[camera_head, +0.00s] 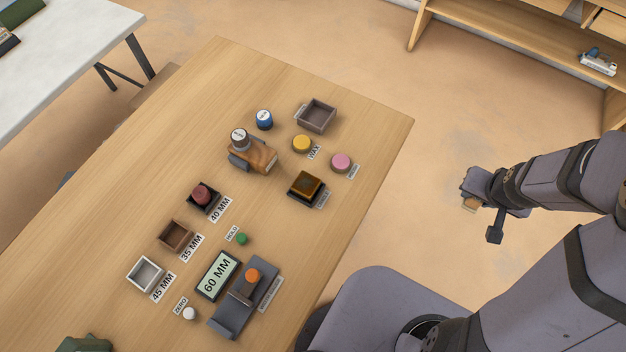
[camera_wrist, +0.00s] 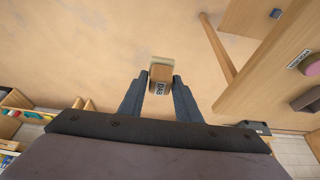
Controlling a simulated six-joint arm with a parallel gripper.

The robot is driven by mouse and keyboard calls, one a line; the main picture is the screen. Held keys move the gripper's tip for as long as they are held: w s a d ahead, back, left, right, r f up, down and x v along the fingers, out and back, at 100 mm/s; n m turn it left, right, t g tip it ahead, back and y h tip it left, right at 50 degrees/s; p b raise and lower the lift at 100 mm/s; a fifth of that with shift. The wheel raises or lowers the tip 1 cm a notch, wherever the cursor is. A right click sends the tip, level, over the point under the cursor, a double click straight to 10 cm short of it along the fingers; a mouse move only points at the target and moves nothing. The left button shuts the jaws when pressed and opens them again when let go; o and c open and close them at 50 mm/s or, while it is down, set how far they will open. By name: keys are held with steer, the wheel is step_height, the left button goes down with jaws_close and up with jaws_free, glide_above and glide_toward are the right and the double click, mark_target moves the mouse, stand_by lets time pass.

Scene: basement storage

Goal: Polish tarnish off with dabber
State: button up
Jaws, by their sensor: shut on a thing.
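My gripper (camera_wrist: 160,90) is shut on a small tan block, the dabber (camera_wrist: 161,74), marked "DAB" in the wrist view. In the head view my gripper (camera_head: 477,193) is out past the table's right edge, over the floor, with the tan dabber (camera_head: 470,204) at its end. A square brown-gold plate (camera_head: 307,183) sits on a dark base on the table, with a label too small to read; it may be the tarnished piece. A yellow round pad (camera_head: 301,144) labelled "WAX" and a pink round pad (camera_head: 341,161) with an unclear label stand behind it.
The wooden table (camera_head: 130,220) also holds a grey tray (camera_head: 316,116), a blue jar (camera_head: 264,119), a wooden block (camera_head: 262,157) beside a lidded jar, bins marked in millimetres, a "60 MM" display (camera_head: 217,276) and a grey slide device (camera_head: 236,314). The table's right corner is clear.

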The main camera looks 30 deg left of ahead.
steer(key=shift+r, duration=0.1)
stand_by(0.3)
steer(key=shift+w+d+r, duration=0.15)
steer(key=shift+w+d, duration=0.1)
steer(key=shift+d, duration=0.05)
steer(key=a+r+n+g+y+p, duration=0.15)
steer(key=a+n, duration=0.25)
steer(key=a, duration=0.6)
steer(key=a+r+n+t+y+p, duration=0.15)
steer(key=a+n, duration=0.25)
steer(key=a, duration=0.6)
steer(key=s+a+r+n+g+p, duration=0.1)
steer(key=s+a+r+n+g, duration=0.2)
steer(key=s+a+n, duration=1.4)
steer(key=shift+s+a+n+g, duration=0.35)
steer(key=shift+n+g, duration=0.65)
steer(key=shift+g, duration=1.3)
